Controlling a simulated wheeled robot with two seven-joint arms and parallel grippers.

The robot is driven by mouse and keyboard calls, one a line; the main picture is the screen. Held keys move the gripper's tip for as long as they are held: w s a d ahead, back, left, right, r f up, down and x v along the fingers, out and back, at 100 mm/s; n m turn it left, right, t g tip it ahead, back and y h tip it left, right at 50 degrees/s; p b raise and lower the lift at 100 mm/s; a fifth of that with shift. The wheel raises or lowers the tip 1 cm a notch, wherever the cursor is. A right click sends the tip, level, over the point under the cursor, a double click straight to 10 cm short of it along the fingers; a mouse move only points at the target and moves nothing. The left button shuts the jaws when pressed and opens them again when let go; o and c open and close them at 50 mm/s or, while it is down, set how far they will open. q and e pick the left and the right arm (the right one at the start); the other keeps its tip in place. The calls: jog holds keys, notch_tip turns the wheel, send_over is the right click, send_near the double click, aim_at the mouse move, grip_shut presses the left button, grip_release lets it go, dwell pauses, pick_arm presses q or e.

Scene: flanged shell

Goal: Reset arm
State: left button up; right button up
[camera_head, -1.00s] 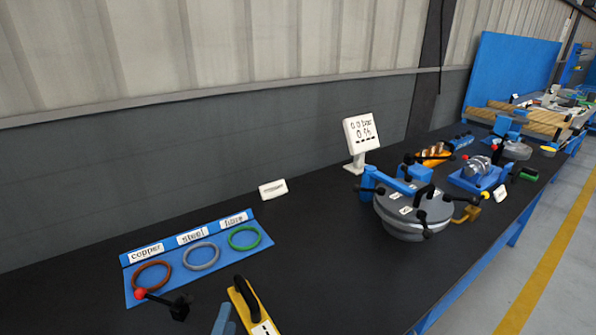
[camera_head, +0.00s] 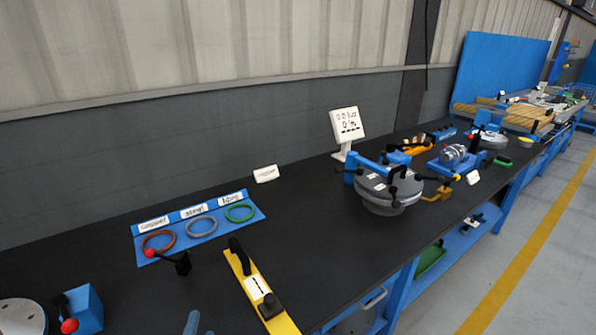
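Neither of my grippers shows in the head view, and no arm of mine can be made out for sure. The flanged grey shell (camera_head: 383,200) stands on the black bench with its round lid on top. A blue swing arm (camera_head: 367,160) reaches over the lid, and several black knobs stick out around its edge. A blue board (camera_head: 205,232) to the left holds a copper, a grey and a green ring, each under a white label.
A yellow bar (camera_head: 262,291) with black handles lies at the front. A white display (camera_head: 347,126) stands behind the shell. A red-knobbed lever (camera_head: 166,257) is near the rings. A blue block (camera_head: 84,309) is at lower left. Bench between board and shell is mostly clear.

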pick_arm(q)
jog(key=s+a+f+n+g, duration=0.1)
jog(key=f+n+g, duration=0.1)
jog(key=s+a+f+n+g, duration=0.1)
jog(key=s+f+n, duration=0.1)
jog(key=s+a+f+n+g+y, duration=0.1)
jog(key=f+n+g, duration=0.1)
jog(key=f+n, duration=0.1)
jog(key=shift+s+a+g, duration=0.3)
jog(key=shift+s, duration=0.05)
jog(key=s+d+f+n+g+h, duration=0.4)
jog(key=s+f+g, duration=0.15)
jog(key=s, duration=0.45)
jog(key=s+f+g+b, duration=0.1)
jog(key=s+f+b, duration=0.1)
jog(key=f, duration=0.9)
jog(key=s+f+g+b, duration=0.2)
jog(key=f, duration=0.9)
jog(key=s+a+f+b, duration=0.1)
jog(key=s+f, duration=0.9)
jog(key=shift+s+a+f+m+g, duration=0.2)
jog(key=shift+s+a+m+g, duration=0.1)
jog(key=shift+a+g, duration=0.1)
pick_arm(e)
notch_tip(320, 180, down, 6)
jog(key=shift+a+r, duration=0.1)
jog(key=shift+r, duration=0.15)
